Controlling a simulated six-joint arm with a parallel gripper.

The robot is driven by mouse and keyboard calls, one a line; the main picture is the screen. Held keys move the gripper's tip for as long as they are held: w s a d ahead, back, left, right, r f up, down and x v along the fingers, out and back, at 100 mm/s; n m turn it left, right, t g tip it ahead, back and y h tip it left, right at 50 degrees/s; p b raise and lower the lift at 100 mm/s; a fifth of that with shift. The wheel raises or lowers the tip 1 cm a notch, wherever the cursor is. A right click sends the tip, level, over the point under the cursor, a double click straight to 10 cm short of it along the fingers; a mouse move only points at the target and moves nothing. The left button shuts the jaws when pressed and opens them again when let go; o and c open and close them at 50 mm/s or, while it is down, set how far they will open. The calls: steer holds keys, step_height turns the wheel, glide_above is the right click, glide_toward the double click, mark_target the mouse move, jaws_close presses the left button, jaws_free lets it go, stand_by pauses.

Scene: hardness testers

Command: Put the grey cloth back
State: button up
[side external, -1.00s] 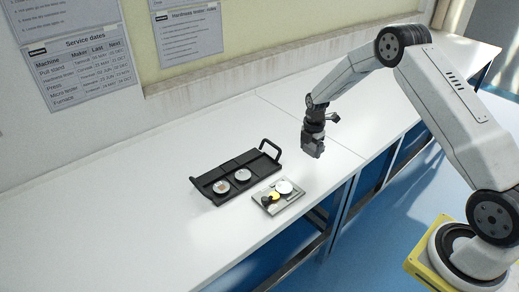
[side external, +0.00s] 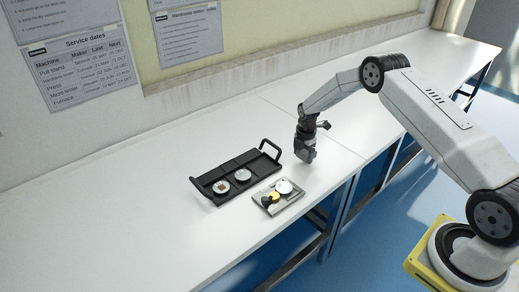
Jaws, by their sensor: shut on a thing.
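My gripper (side external: 306,155) hangs above the bench, just right of and behind the small grey tray (side external: 291,203). It is shut on a small grey thing at its tips, which looks like the grey cloth. The cloth's outline is hard to tell from the dark grey fingers at this size. No other grey cloth stands out on the bench. The small tray holds a white round piece (side external: 284,187), a yellow round piece (side external: 274,197) and a small black item (side external: 266,200).
A black handled tray (side external: 211,178) with compartments stands left of and behind the small tray, with two round samples (side external: 221,187) (side external: 242,175) in it. The white bench (side external: 190,130) is clear behind and to the left. Its front edge runs close by the small tray.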

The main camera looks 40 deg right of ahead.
mark_target(303, 153)
steer(key=shift+f, duration=1.05)
steer(key=shift+f, duration=0.15)
steer(key=o, duration=1)
steer(key=shift+r, duration=6.2)
